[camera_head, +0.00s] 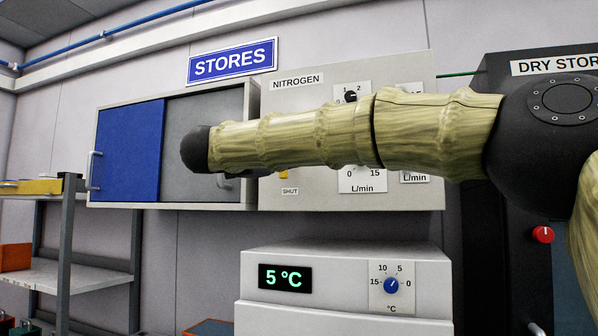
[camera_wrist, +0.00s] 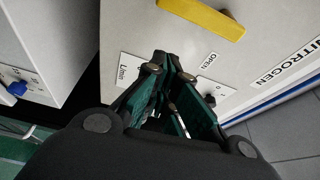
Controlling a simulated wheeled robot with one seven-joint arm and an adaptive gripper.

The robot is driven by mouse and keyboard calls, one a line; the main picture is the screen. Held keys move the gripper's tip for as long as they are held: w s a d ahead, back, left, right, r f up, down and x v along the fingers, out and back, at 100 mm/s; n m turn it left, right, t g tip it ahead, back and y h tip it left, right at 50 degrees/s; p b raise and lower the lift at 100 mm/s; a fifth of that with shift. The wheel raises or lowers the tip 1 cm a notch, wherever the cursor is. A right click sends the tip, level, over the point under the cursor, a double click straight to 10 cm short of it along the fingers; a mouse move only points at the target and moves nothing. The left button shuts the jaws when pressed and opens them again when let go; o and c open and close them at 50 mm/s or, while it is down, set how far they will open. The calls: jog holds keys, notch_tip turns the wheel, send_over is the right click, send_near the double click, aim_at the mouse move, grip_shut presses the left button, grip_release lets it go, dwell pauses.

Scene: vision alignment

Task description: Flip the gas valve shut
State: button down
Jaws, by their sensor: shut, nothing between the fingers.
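The nitrogen panel (camera_head: 300,102) is a pale grey box on the wall in the head view, mostly covered by my arm. A small yellow piece of the valve handle (camera_head: 283,174) shows below my arm, just above the SHUT label (camera_head: 290,191). In the wrist view the yellow handle (camera_wrist: 205,17) is a bar at the top, with the OPEN label (camera_wrist: 211,59) below it. My gripper (camera_wrist: 171,68) has green fingers, shut and empty, in front of the panel. It appears apart from the handle. In the head view my arm hides the gripper.
A STORES cabinet (camera_head: 128,150) with a blue sliding door adjoins the panel at left. A white unit (camera_head: 345,257) reading 5 °C stands below. A dark DRY STORE cabinet (camera_head: 512,218) is at right. A shelf rack (camera_head: 65,240) stands at far left.

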jog(key=v, duration=0.3)
jog(key=shift+s+d+r, duration=0.1)
jog(key=shift+s+d, duration=0.1)
jog(key=shift+a, duration=0.15)
dwell(0.3)
